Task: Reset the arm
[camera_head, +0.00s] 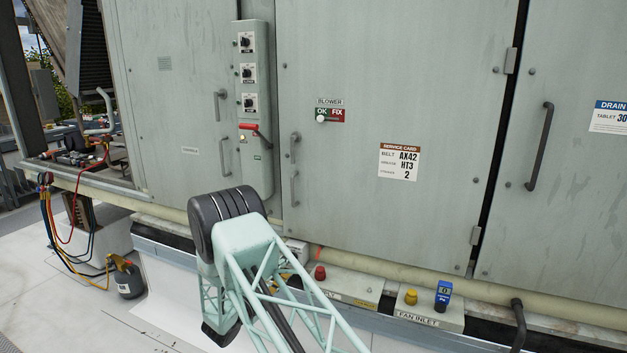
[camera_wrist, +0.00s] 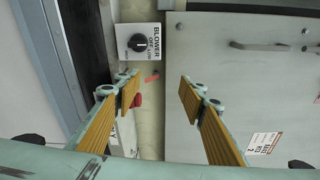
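My gripper (camera_wrist: 158,92) shows in the wrist view with its two orange-padded fingers spread wide. Nothing is between the fingers except the pale pipe and cabinet base behind them. In the head view my green lattice arm with its dark joint rises at the lower middle, and the gripper itself cannot be made out there.
The grey-green cabinet (camera_head: 400,120) fills the back. A switch panel (camera_head: 253,105) with several knobs and a red lever (camera_head: 249,127) stands left. Below, a red knob (camera_head: 320,272), yellow cap (camera_head: 411,297) and blue gauge (camera_head: 444,290) sit on the ledge. Hoses hang at left.

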